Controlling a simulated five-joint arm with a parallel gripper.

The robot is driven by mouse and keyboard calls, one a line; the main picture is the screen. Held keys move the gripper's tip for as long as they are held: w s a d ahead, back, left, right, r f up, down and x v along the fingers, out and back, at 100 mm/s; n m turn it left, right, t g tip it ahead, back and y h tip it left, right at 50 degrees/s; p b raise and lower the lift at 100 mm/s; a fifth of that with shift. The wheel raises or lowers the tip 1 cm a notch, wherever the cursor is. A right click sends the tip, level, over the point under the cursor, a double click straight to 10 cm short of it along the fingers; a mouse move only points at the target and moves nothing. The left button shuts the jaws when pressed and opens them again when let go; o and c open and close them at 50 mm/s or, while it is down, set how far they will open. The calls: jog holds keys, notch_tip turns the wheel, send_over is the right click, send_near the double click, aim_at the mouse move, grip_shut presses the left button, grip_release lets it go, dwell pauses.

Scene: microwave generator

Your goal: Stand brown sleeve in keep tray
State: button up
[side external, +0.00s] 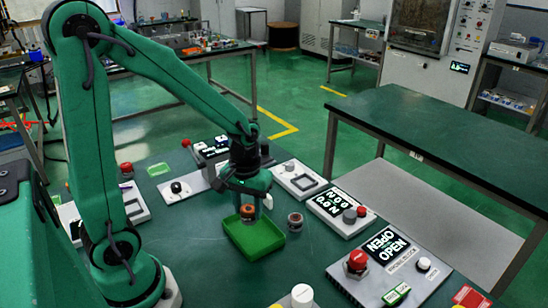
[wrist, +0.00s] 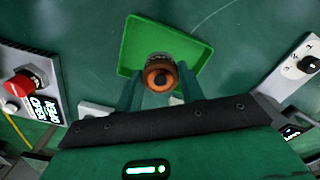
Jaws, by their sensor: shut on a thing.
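The brown sleeve (side external: 248,212), a short ring with an orange-brown top, is held upright between the fingers of my gripper (side external: 246,202). In the wrist view the sleeve (wrist: 161,77) shows its round end with a dark hole, and my gripper's fingers (wrist: 159,88) are on both sides of it. A bright green, shallow tray (side external: 275,243) lies on the table directly below the sleeve. In the wrist view the tray (wrist: 134,38) lies behind the sleeve. Whether the sleeve touches the tray floor is hard to tell; it seems above it.
A second, greyish ring (side external: 295,221) stands on the table just right of the tray. Control panels with red and grey knobs surround it, including the OPEN panel (side external: 388,262) at right. A paler green square (side external: 159,169) lies at back left.

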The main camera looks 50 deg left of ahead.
jog(key=a+f, duration=0.1)
jog(key=w+a+f, duration=0.1)
jog(key=a, duration=0.2)
jog(key=shift+w+a+f, duration=0.2)
jog(key=shift+a+f, duration=0.1)
jog(key=shift+f, duration=0.1)
jog(key=shift+f, duration=2)
jog(key=shift+f, duration=0.1)
jog(key=o, duration=0.7)
jog(key=shift+o, duration=0.2)
notch_tip(320, 180, up, 12)
